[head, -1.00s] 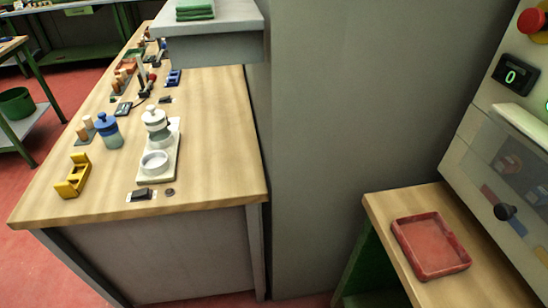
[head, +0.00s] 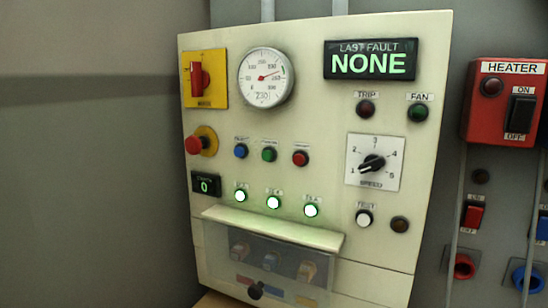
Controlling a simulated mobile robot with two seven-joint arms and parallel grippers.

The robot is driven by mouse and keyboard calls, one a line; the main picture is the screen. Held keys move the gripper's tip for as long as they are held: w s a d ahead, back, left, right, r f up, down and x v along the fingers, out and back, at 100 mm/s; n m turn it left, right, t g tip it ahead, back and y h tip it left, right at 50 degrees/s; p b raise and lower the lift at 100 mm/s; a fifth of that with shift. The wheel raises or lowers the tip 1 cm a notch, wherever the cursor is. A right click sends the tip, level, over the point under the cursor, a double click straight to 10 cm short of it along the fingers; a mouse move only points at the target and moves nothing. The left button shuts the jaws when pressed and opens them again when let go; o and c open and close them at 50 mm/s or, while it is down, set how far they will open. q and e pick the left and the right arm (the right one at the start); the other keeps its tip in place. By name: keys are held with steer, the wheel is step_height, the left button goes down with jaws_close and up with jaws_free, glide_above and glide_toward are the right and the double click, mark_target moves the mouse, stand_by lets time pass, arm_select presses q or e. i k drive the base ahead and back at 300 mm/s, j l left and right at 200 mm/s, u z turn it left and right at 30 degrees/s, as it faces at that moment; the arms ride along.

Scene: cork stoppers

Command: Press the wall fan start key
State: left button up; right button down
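A cream wall control panel (head: 320,115) fills the middle of the head view. It has a row of three small buttons: a blue one (head: 240,151), a green one (head: 269,154) and a red one (head: 300,158). Their labels are too small to read surely, so I cannot tell which is the fan start key. A dark green lamp (head: 418,112) labelled FAN sits at the upper right, beside a dark red TRIP lamp (head: 366,108). A speed dial (head: 373,162) is below them. Neither of my grippers is in view.
A red mushroom button (head: 195,145) and a red rotary switch (head: 197,80) are at the panel's left. A ledge (head: 272,228) and clear cover with a dark knob (head: 255,291) jut out below three lit lamps. A red heater box (head: 507,102) hangs at right.

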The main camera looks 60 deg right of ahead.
mark_target(267, 155)
steer(key=z, duration=1.7)
steer(key=j+z, duration=0.25)
steer(key=k+j+z, duration=0.1)
steer(key=j+z, duration=0.15)
steer(key=j, duration=0.1)
